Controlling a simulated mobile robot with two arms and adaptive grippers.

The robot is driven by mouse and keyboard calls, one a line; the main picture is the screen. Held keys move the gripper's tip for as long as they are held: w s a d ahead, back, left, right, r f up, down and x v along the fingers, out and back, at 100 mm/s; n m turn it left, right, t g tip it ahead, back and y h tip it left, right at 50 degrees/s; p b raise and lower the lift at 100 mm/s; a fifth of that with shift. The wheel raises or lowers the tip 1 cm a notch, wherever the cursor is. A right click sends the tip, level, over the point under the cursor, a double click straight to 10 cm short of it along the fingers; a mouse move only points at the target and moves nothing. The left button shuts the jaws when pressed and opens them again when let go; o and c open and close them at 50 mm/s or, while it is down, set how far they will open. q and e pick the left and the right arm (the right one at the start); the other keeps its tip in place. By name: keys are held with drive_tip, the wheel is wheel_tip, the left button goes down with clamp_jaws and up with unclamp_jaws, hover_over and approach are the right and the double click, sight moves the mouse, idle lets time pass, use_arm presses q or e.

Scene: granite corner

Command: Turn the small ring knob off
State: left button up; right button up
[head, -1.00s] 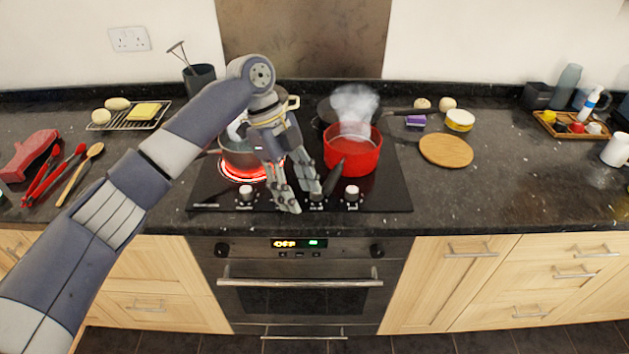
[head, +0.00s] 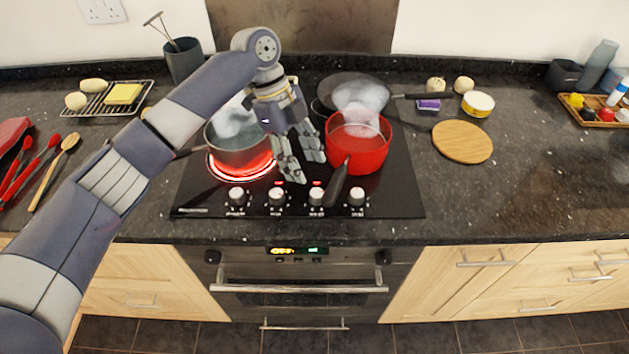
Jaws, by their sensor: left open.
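Several white-topped knobs stand in a row along the front of the black hob (head: 400,205): far-left knob (head: 237,196), second (head: 277,196), third (head: 317,196) and far-right knob (head: 357,196). Their labels are too small to read, so I cannot tell which is the small ring's. Red marks show behind the second and third knobs. A ring (head: 215,172) glows red under the grey pot (head: 238,157) at front left. My left gripper (head: 307,170) is open and empty, apart from the knobs, its fingers pointing down just behind the second and third. My right gripper is not in view.
A wooden board (head: 462,142) lies at right. The front right counter is clear.

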sight(316, 192)
use_arm(q)
drive_tip(key=p+x, duration=0.1)
drive_tip(key=x, duration=0.6)
drive_tip(key=shift+d+f+p, duration=0.15)
drive_tip(key=shift+f+p, duration=0.2)
drive_tip(key=shift+s+f, duration=0.1)
drive_tip(key=shift+f, duration=0.05)
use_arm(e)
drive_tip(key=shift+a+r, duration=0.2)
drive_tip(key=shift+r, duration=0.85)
use_arm(q)
drive_tip(key=shift+c, duration=0.3)
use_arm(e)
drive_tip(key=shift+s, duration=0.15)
use_arm(q)
drive_tip(key=c, duration=0.9)
drive_tip(key=shift+c, duration=0.4)
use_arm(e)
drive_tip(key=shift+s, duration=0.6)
